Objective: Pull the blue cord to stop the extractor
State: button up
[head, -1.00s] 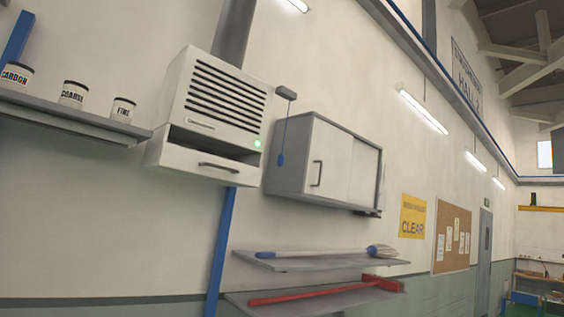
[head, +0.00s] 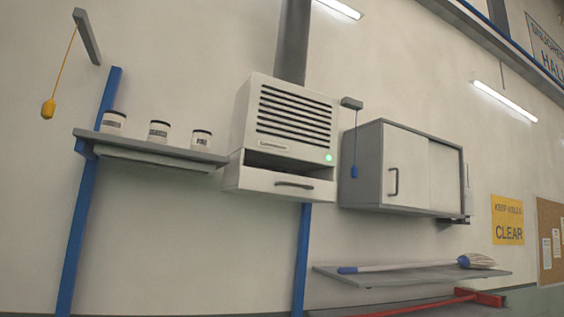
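The blue cord (head: 355,140) hangs from a small grey bracket (head: 352,103) on the wall and ends in a blue pull (head: 354,172). It hangs between the extractor and a grey cabinet, close to the cabinet's left side. The extractor (head: 292,117) is a white louvred box with a grey duct above it. A green light (head: 328,158) glows at its lower right. Its lower drawer (head: 280,184) stands partly open. My gripper is not in view.
A yellow cord (head: 60,70) with a yellow pull hangs at the far left. A shelf (head: 150,147) with several jars is left of the extractor. The grey cabinet (head: 415,168) is right of the blue cord. Lower shelves (head: 420,277) hold a mop and a red tool.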

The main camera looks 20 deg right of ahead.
aim_at(354, 172)
jog(key=i+l+z, duration=0.4)
jog(key=i, duration=0.4)
jog(key=i+l+z, duration=0.35)
jog(key=i, duration=0.5)
jog(key=i+j+z, duration=0.15)
jog(key=i+z, duration=0.25)
jog(key=i, duration=0.45)
